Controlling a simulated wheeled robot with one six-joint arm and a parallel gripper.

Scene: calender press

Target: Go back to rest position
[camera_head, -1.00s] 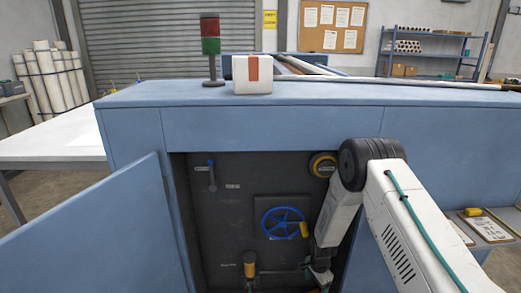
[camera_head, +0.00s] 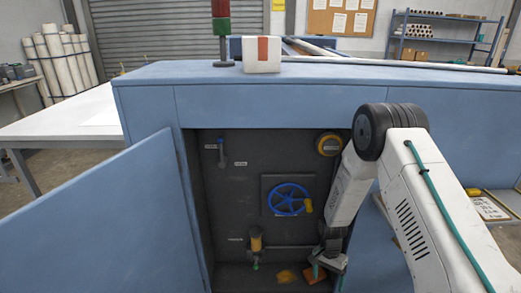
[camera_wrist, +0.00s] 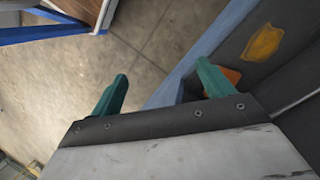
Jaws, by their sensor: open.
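My gripper (camera_head: 328,262) is at the lower right of the open cabinet in the head view, in front of its dark interior. In the wrist view, its two green fingers (camera_wrist: 160,92) stand wide apart with nothing between them. Concrete floor and the blue cabinet edge (camera_wrist: 178,82) show beyond the fingers. The cabinet (camera_head: 240,115) holds a blue handwheel (camera_head: 286,200) with a yellow knob, a small lever (camera_head: 221,152), a yellow round fitting (camera_head: 329,144) and a yellow-topped valve (camera_head: 256,243).
The cabinet door (camera_head: 105,222) stands open to the left. An orange-yellow patch (camera_head: 287,277) lies on the cabinet bottom; a similar patch shows in the wrist view (camera_wrist: 262,43). A white box (camera_head: 262,60) and a signal light (camera_head: 222,30) stand on top. A table (camera_head: 75,125) is at left.

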